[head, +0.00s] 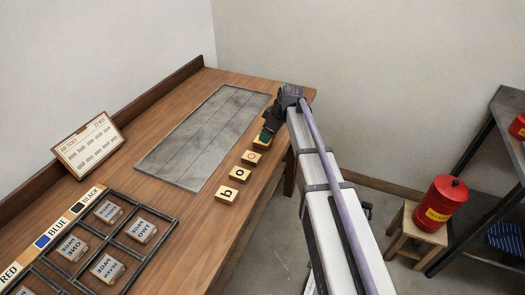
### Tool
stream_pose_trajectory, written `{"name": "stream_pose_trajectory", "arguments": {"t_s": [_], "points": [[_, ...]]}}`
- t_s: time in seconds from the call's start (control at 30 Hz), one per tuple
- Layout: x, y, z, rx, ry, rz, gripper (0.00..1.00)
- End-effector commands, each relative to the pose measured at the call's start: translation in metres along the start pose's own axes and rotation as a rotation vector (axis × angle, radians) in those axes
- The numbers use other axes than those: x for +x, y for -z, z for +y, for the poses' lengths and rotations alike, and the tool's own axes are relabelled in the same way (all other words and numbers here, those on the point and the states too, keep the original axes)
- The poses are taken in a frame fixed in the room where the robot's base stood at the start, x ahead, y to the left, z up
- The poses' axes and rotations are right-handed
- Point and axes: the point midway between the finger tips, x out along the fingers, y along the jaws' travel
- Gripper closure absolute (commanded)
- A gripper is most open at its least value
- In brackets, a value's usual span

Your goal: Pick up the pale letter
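Several pale wooden letter blocks stand in a row along the front edge of the table. The nearest block (227,195) bears a dark letter like a "b" or "q". The second block (240,174) bears a dark rounded letter. The third block (251,158) bears a reddish-brown ring-like letter. A fourth block (262,144), with dark green on it, is partly hidden by my gripper. I cannot tell which one is the pale letter. My gripper (267,129) points down at the far end of the row, right over or at the fourth block; its fingertips are too small and dark to read.
A grey slab (200,135) lies on the wooden table (135,190). A ticket card (89,147) stands at the back left. A black divided rack (125,241) holds type blocks near labels. A red can (441,199) stands on a stool (415,235) right of my arm.

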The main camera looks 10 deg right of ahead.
Motion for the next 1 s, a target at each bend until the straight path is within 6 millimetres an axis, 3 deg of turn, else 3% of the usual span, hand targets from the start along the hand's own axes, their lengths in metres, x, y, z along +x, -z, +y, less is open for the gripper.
{"name": "stream_pose_trajectory", "arguments": {"t_s": [0.17,0.4,0.63,1.0], "points": [[0.01,0.0,-0.001,0.0,0.0,0.0,0.22],[0.055,0.001,-0.002,0.0,-0.001,0.001,0.22],[0.051,0.004,-0.002,0.0,-0.001,0.001,0.22],[0.051,0.004,-0.002,0.0,0.0,0.0,0.58]]}}
